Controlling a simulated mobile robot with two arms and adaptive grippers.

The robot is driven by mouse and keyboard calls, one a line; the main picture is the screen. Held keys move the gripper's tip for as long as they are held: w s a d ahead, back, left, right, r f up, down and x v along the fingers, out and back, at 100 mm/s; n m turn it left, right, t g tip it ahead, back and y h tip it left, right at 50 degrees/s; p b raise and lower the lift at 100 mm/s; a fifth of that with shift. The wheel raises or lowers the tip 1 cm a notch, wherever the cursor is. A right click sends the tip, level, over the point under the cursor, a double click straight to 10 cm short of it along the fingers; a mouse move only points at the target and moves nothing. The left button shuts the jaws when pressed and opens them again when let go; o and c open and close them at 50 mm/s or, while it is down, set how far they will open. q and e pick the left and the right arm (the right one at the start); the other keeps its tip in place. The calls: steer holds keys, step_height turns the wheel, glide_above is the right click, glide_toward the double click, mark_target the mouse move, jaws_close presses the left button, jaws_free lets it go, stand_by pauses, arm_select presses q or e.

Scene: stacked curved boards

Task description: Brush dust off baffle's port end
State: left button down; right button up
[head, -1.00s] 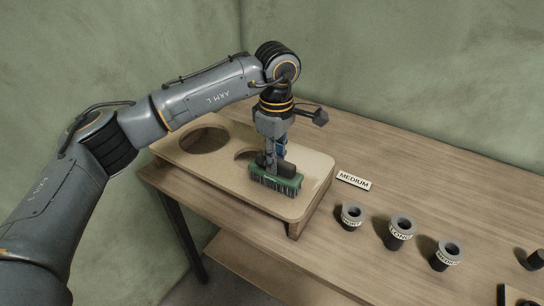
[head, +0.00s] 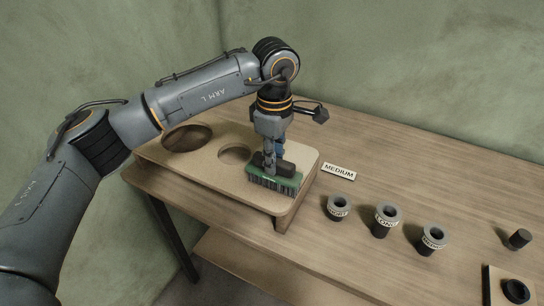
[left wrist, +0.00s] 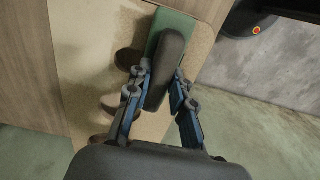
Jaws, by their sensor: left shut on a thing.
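The baffle (head: 213,178) is a pale board with rounded corners, raised on the table. A large round hole (head: 187,138) is at its left and a smaller round hole (head: 235,153) is near its middle. My left gripper (head: 274,163) is shut on the dark handle of a green brush (head: 262,181). The brush is at the right part of the board, bristles down. I cannot tell whether the bristles touch the surface. In the left wrist view the dark handle (left wrist: 168,62) sits between the fingers. My right gripper is not in view.
Three ring-topped dark tubes with labels, short (head: 338,206), long (head: 385,221) and medium (head: 432,239), stand to the right. A MEDIUM card (head: 338,171) lies by the board. A dark cylinder (head: 519,239) is at the right. The table's back (head: 400,165) is clear.

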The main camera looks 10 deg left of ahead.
mark_target(289, 163)
arm_select(q)
steer(key=shift+d, duration=0.1)
steer(key=shift+s+d, duration=0.3)
steer(key=shift+d, duration=0.5)
steer(key=shift+s+d, duration=0.25)
steer(key=shift+d, duration=0.55)
steer(key=shift+r, duration=0.1)
steer(key=shift+w+d+b, duration=0.15)
steer(key=shift+w+d, duration=0.1)
steer(key=shift+w, duration=0.45)
steer(key=shift+w+d+b, duration=0.15)
steer(key=shift+w+d, duration=0.05)
steer(key=shift+w, duration=0.5)
steer(key=shift+a, duration=0.15)
steer(key=shift+w+a, duration=0.35)
steer(key=shift+a, duration=0.45)
steer(key=shift+w+a, duration=0.3)
steer(key=shift+a, duration=0.45)
